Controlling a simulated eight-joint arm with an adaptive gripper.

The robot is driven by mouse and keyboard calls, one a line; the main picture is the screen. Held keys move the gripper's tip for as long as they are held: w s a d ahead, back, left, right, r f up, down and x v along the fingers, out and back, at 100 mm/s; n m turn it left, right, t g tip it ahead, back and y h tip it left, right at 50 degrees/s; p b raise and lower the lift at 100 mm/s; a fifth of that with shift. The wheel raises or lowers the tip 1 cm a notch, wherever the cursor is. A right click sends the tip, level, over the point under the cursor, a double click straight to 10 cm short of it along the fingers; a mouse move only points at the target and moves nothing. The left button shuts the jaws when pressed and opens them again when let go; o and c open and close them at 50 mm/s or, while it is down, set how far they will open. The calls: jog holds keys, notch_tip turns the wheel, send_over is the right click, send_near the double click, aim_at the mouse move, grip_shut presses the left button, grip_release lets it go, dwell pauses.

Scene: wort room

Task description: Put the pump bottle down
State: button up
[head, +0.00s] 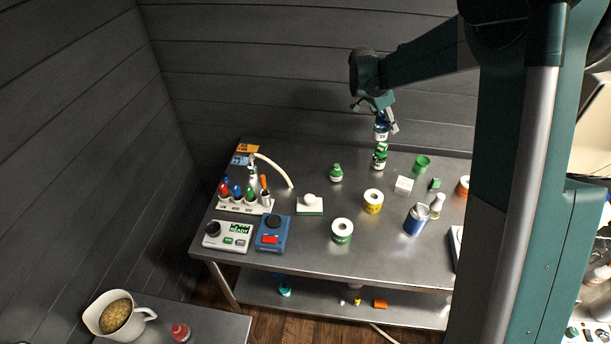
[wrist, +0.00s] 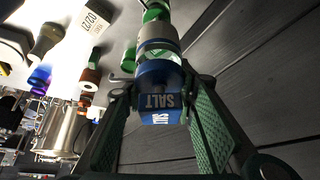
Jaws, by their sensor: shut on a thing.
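My gripper (head: 381,117) is at the back of the steel table, pointing down, shut on a bottle with a blue part (head: 381,131). In the wrist view this blue part, marked SALT (wrist: 158,98), sits between the two green finger pads of my gripper (wrist: 163,88). No pump head shows clearly on it. Whether the two touch, or the held one is clear of the table, I cannot tell. A pale slim-necked bottle (head: 437,206) stands at the right of the table.
Free room lies between the small green bottle and the held one.

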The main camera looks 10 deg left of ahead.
jog(key=s+a+n+t+y, duration=0.1)
jog(key=s+a, duration=0.3)
jog(key=a, duration=1)
jog(key=s+a+n, duration=0.2)
jog(key=s+a, duration=0.2)
jog(key=a, duration=0.9)
jog(key=shift+f, duration=2.45)
jog(key=shift+d+f, duration=0.1)
jog(key=shift+f, duration=0.05)
jog(key=shift+f, duration=3)
jog(key=shift+f, duration=0.1)
jog(key=shift+f, duration=1.8)
jog(key=shift+f+b, duration=0.15)
jog(key=shift+b, duration=0.3)
